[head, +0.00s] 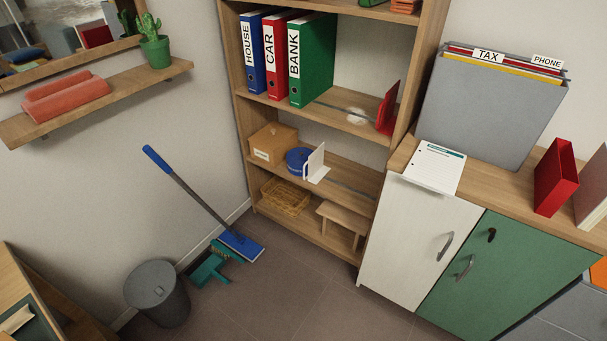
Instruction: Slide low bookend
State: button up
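A white bookend (315,165) stands upright on the lower middle shelf (347,184) of the wooden bookcase. A round blue container (297,160) is just left of it; whether they touch I cannot tell. A thin grey rail runs along this shelf to the right of the bookend. A red bookend (388,108) stands on the shelf above, at the right end. My gripper is not in view.
A wooden box (273,143) stands left of the blue container. Blue, red and green binders (312,62) fill the upper shelf's left. A white and green cabinet (428,226) adjoins the bookcase at right.

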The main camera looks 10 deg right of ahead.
aim_at(317, 172)
jog(key=i+j, duration=0.15)
jog(key=i, duration=0.3)
jog(key=i+j+z, duration=0.1)
jog(key=i, duration=0.4)
jog(key=i+j, duration=0.15)
jog(key=i, duration=0.3)
jog(key=i+j+z, duration=0.15)
jog(key=i, duration=0.3)
jog(key=i+j, duration=0.25)
jog(key=i, duration=0.2)
